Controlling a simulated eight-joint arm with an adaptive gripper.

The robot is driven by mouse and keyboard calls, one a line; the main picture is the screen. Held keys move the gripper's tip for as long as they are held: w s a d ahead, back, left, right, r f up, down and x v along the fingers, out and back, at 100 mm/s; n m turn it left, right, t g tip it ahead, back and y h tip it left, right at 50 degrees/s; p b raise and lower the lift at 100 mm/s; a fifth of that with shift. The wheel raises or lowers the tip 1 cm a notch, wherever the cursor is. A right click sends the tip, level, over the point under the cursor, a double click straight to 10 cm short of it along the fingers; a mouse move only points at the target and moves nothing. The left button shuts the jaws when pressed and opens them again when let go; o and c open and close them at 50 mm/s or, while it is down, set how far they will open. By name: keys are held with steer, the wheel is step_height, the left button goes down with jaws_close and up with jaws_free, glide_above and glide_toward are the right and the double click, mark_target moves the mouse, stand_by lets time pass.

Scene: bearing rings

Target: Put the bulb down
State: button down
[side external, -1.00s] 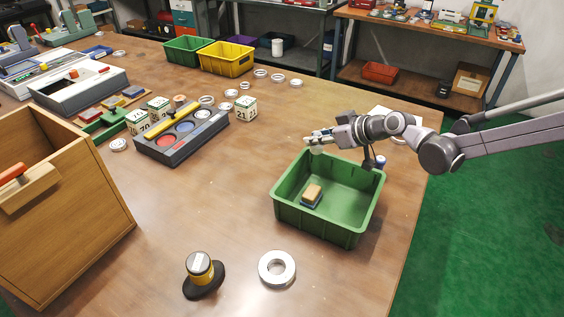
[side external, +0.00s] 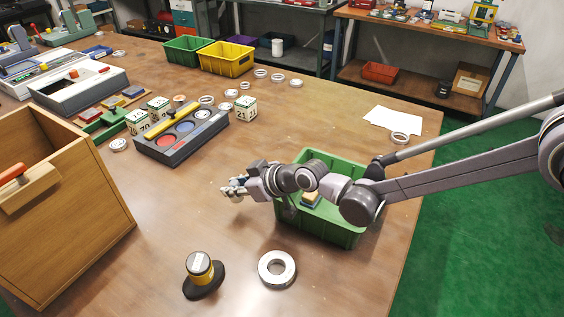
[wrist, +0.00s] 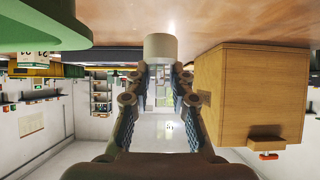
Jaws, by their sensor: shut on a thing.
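My gripper (side external: 236,188) is over the brown table, to the left of the green bin, and points left. In the wrist view its two fingers (wrist: 160,72) are closed on a pale, cylinder-like thing, which I take to be the bulb (wrist: 161,47). Only part of the bulb shows past the fingertips. In the side view it is too small and too covered by the fingers to make out clearly. The gripper looks to be above the tabletop; the exact height is hard to tell.
The green bin (side external: 344,236) with a sponge-like block (side external: 311,199) stands under my arm. A metal ring (side external: 277,269) and a black-and-yellow knob-like piece (side external: 200,270) are at the front. A wooden box (side external: 70,215) stands left, a dark tray (side external: 190,150) behind. The table's middle is clear.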

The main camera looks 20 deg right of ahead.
steer(key=a, duration=0.1)
steer(key=a+f, duration=0.2)
steer(key=shift+s, duration=0.25)
steer(key=shift+f, duration=1.95)
steer(key=shift+f, duration=0.1)
steer(key=c, duration=1.2)
jaws_free()
